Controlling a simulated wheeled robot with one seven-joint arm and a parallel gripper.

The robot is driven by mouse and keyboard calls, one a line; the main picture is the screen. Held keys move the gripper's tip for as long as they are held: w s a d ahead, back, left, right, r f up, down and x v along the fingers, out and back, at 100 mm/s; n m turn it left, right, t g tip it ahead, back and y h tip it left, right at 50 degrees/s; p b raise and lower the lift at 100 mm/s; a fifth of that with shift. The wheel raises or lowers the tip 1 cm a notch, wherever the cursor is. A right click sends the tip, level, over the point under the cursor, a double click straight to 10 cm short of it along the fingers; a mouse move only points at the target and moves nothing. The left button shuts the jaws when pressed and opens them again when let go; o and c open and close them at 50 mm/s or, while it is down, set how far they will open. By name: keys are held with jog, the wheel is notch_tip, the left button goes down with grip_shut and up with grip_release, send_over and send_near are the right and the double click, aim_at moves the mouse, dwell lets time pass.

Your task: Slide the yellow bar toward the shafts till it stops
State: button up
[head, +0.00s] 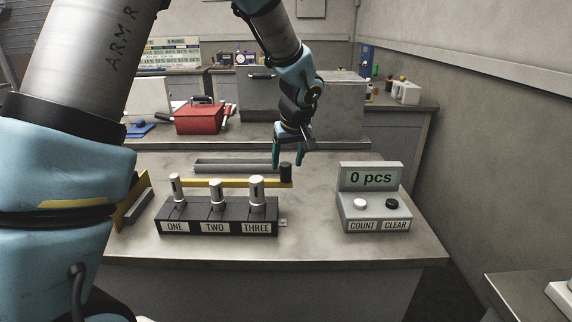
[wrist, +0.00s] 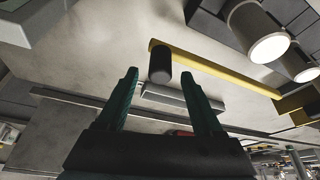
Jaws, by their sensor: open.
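The yellow bar (head: 225,183) lies behind the black block (head: 217,219) labelled ONE, TWO and THREE. Three metal shafts (head: 257,194) stand upright in that block. In the wrist view, a gap shows between the yellow bar (wrist: 220,71) and the nearest shaft (wrist: 258,35). A black knob (head: 286,172) stands at the bar's right end. My gripper (head: 290,162) is open above and around the knob's area. In the wrist view, the knob (wrist: 160,65) appears between the two fingertips; I cannot tell whether either touches it.
A grey rail (head: 235,165) lies behind the bar. A yellow plate (head: 131,205) stands at the left. A counter box (head: 372,199) reading "0 pcs", with COUNT and CLEAR buttons, stands at the right. The bench between block and counter is mostly clear. A red toolbox (head: 199,119) sits farther back.

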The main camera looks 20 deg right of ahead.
aim_at(287, 165)
jog(key=shift+x, duration=1.65)
grip_shut()
